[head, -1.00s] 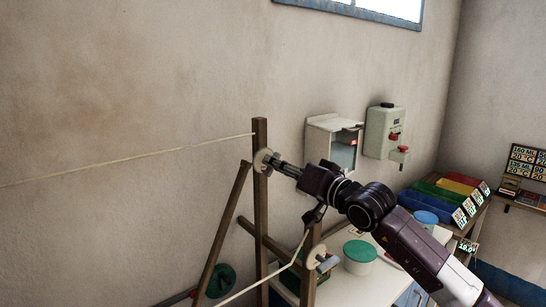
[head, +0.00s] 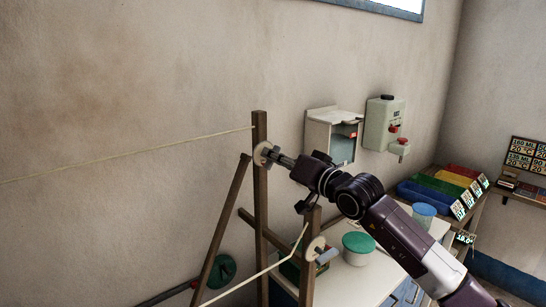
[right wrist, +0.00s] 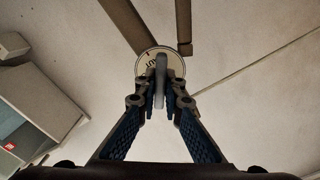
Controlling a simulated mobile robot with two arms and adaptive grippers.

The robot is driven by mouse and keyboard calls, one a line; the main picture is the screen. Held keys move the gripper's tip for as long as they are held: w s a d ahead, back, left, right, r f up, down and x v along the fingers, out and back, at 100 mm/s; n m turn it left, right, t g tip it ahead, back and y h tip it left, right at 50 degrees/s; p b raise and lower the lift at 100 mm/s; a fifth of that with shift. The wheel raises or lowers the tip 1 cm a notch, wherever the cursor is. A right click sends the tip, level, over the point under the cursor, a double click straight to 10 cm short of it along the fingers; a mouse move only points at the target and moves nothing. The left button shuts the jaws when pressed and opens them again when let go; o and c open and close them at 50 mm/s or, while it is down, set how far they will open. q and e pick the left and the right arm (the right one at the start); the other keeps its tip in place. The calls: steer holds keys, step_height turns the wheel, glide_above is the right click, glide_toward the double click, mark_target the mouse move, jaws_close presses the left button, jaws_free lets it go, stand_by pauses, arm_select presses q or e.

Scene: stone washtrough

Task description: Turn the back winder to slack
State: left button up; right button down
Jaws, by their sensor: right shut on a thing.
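The back winder is a pale round disc (head: 262,154) with a grey handle, mounted near the top of the rear wooden post (head: 260,200). My right gripper (head: 272,155) is at this winder, shut on its handle. In the right wrist view the grey handle (right wrist: 160,82) stands between the fingertips (right wrist: 160,90), in front of the marked dial (right wrist: 145,62). A pale line (head: 130,158) runs left from the top of the rear post and looks straight. The front winder (head: 315,250) on the nearer post is untouched. My left gripper is not in view.
A white table (head: 345,284) with a green-lidded tub (head: 358,247) stands below my right arm. A wall cabinet (head: 333,130) and a grey dispenser (head: 384,124) hang behind. Coloured trays (head: 440,183) are at right. A second line (head: 250,281) runs from the front winder.

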steer(key=shift+f, duration=0.1)
steer(key=m+b, duration=0.1)
steer(key=b, duration=0.1)
steer(key=m+b, duration=0.2)
steer(key=b, duration=0.1)
steer(key=m+b, duration=0.1)
steer(key=b, duration=0.2)
steer(key=shift+f, duration=0.25)
steer(key=shift+d+r+m+b, duration=0.1)
steer(key=shift+r+m+b, duration=0.05)
steer(key=shift+m+b, duration=1.35)
steer(key=c, duration=2)
jaws_free()
steer(key=shift+w, duration=0.1)
steer(key=shift+c, duration=0.2)
steer(key=v, duration=1.2)
